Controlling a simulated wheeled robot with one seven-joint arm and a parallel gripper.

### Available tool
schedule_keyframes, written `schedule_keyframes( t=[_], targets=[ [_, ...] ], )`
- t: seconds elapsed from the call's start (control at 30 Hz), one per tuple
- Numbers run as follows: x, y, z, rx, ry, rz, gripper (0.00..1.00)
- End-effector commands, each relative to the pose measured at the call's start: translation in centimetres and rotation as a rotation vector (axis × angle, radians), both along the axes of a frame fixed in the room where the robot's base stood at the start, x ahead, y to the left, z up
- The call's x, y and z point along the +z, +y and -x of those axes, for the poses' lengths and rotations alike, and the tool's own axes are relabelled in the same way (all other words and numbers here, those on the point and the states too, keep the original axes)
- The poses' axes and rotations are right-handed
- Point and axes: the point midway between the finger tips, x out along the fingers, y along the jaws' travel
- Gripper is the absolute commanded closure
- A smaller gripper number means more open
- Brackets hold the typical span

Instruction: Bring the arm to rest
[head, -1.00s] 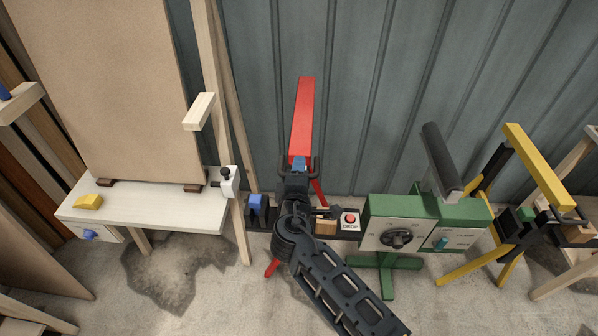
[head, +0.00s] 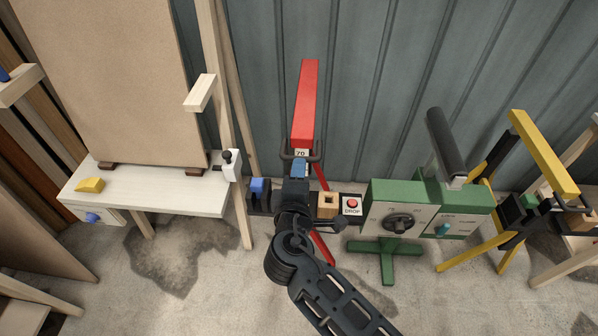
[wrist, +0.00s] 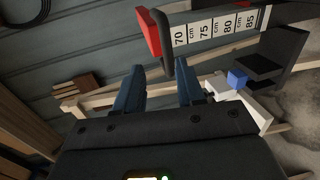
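In the head view my gripper (head: 300,168) is at the near end of a red beam (head: 306,105), by a "70" label and a dark handle (head: 318,152). Whether the fingers touch anything there is hidden. My arm reaches up from the lower right of the head view.
Close to my gripper are a blue block (head: 259,185), a wooden block (head: 327,203) and a red DROP button (head: 352,204). A green machine (head: 425,210) and a yellow trestle (head: 543,152) stand right. A white bench (head: 150,190) with a board stands left. Bare floor lies in front.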

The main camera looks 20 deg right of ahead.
Motion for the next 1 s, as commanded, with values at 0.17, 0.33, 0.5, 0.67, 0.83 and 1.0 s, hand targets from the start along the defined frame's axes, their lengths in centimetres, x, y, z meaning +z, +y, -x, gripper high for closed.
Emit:
schedule_keyframes(
  t=[0.17, 0.33, 0.5, 0.67, 0.83, 1.0],
  targets=[
    [0.0, 0.0, 0.0, 0.0, 0.0, 0.0, 0.61],
    [-0.2, 0.0, 0.1, 0.001, 0.002, -0.005, 0.61],
    [-2.5, -0.3, 3.1, 0.03, 0.032, -0.091, 0.61],
    [-5.8, -0.6, 9.5, 0.075, 0.074, -0.287, 0.61],
    [-7.3, -0.8, 16.7, 0.108, 0.088, -0.521, 0.61],
    [-6.4, -1.0, 23.6, 0.114, 0.069, -0.747, 0.61]
  ],
)
